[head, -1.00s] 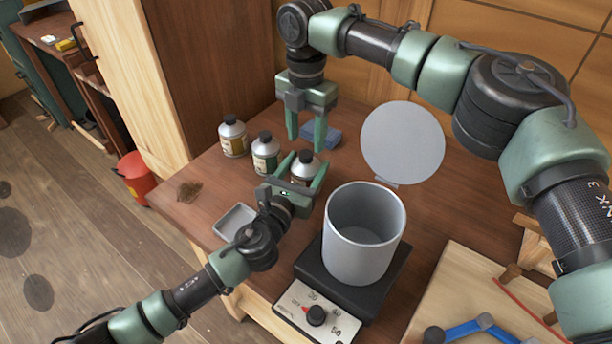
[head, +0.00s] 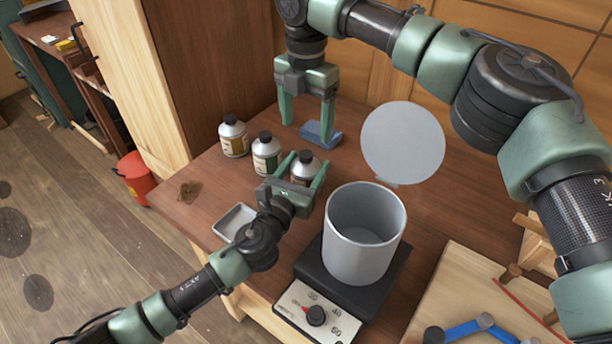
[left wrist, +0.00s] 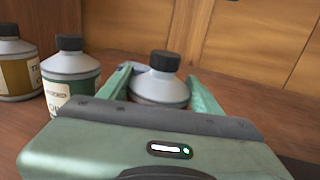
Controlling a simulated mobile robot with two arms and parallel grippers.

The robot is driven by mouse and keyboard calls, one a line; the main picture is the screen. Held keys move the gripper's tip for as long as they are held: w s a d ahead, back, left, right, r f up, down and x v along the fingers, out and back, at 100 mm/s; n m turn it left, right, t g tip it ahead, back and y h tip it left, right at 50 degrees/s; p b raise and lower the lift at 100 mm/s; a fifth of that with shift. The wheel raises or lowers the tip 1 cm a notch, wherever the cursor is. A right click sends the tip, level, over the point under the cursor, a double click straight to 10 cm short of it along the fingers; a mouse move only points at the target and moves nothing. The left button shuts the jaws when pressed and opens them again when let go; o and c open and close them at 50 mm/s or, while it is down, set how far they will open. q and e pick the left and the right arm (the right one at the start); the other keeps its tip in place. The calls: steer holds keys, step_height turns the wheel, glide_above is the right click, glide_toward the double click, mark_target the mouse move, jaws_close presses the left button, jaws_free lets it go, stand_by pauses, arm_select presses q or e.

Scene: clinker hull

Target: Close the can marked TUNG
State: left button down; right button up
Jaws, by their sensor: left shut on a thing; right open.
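Three silver cans with black caps stand in a row on the bench: one with a yellow-brown label (head: 234,142), one with a green label (head: 265,156), and a right-hand can (head: 306,171). All three caps are on. I cannot read TUNG on any label. My left gripper (head: 302,172) is shut on the right-hand can, with a finger on each side; this can also shows upright between the fingers in the left wrist view (left wrist: 160,88). Its label is hidden. My right gripper (head: 307,127) is open and empty, above and behind that can.
A blue block (head: 320,134) lies behind the cans, near my right fingers. A large grey pot (head: 340,250) with a raised round lid (head: 403,143) stands on a hotplate (head: 318,315) at right. A small tray (head: 234,222) sits near the front edge.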

arm_select(q)
steer(key=shift+f, duration=0.1)
arm_select(e)
step_height(320, 180, up, 9)
steer(key=shift+r, duration=0.15)
arm_select(q)
steer(key=shift+c, duration=1.2)
jaws_free()
steer(key=v, duration=0.7)
steer(key=shift+s+a, duration=0.2)
steer(key=shift+s, duration=0.2)
arm_select(e)
steer(key=shift+f, duration=0.25)
